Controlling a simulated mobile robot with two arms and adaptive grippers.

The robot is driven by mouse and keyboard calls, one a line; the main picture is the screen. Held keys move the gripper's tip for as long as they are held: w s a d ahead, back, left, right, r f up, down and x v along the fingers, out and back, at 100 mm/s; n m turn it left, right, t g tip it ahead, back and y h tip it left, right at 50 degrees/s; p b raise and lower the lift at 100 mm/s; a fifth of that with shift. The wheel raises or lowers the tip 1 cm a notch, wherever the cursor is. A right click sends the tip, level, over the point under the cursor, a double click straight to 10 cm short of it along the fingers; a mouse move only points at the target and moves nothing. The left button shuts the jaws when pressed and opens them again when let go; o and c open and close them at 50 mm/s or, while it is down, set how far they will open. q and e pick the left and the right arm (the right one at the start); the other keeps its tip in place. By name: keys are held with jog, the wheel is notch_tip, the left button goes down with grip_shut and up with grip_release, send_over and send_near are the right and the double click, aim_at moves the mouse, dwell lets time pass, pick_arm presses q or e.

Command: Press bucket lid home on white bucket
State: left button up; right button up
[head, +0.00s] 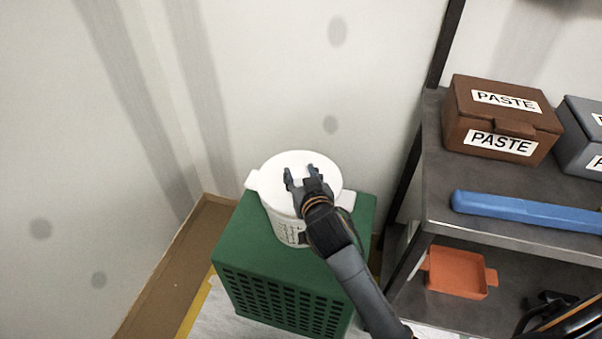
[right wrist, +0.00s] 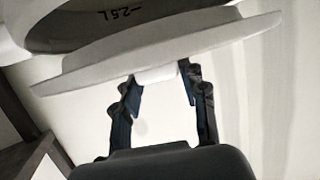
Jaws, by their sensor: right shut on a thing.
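The white bucket (head: 287,230) stands upright on a green crate (head: 262,272), with side lugs and dark print on its wall. The white lid (head: 290,162) lies over the bucket's mouth in the head view. My right gripper (head: 300,175) is above the lid, its fingers either side of the lid's small knob, which shows in the right wrist view (right wrist: 157,76). It is shut on that knob. My left gripper is out of view.
A dark shelf unit (head: 436,185) stands right of the crate. It holds a brown paste box (head: 515,122), a grey box (head: 582,135) and a blue bar (head: 525,210), with an orange tray (head: 458,275) lower down. Grey walls close in behind and left.

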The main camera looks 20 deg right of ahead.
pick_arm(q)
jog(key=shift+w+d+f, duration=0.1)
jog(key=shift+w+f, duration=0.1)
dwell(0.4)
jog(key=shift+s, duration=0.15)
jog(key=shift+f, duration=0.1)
pick_arm(e)
jog(key=shift+p, duration=0.35)
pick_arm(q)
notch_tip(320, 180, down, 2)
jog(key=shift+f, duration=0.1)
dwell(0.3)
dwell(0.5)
